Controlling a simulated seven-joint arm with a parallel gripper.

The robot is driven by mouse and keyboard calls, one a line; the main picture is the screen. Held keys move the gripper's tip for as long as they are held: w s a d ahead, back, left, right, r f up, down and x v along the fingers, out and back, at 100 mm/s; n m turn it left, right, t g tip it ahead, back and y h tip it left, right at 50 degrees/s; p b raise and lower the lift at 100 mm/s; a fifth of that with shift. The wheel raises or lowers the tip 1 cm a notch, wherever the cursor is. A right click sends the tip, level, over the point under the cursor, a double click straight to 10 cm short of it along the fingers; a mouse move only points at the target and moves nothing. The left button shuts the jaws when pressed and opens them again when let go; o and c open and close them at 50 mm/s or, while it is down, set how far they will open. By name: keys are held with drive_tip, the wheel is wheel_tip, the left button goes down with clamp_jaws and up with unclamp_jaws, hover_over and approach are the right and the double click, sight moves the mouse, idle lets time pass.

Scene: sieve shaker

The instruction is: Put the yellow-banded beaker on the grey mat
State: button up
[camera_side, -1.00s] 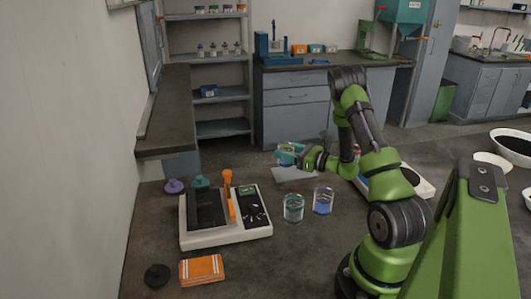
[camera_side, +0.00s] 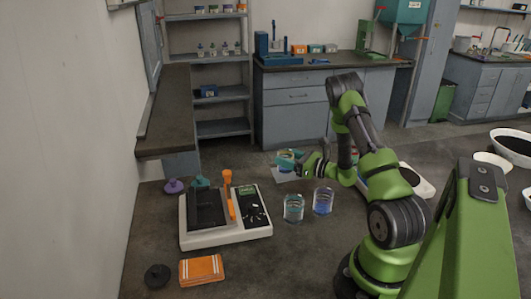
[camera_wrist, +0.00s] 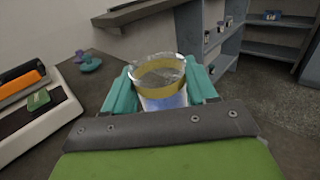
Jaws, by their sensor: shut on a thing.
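The yellow-banded beaker (camera_wrist: 165,85) is clear, with a yellow band near its rim and a bluish lower part. In the wrist view it stands between the two teal fingers of my gripper (camera_wrist: 162,92), which is shut on it. In the side view my gripper (camera_side: 287,161) holds the beaker (camera_side: 286,157) over the grey mat (camera_side: 284,175). The beaker looks upright. I cannot tell whether its base touches the mat, as the gripper hides part of it.
Two more beakers stand in front of the mat, one teal-banded (camera_side: 293,209) and one blue (camera_side: 323,202). A white device (camera_side: 228,236) with an orange handle is to the left. An orange box (camera_side: 201,270) and a dark knob (camera_side: 157,276) lie nearer.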

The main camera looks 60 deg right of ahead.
drive_tip(key=shift+f, duration=0.4)
drive_tip(key=o, duration=1.2)
drive_tip(key=shift+c, duration=0.2)
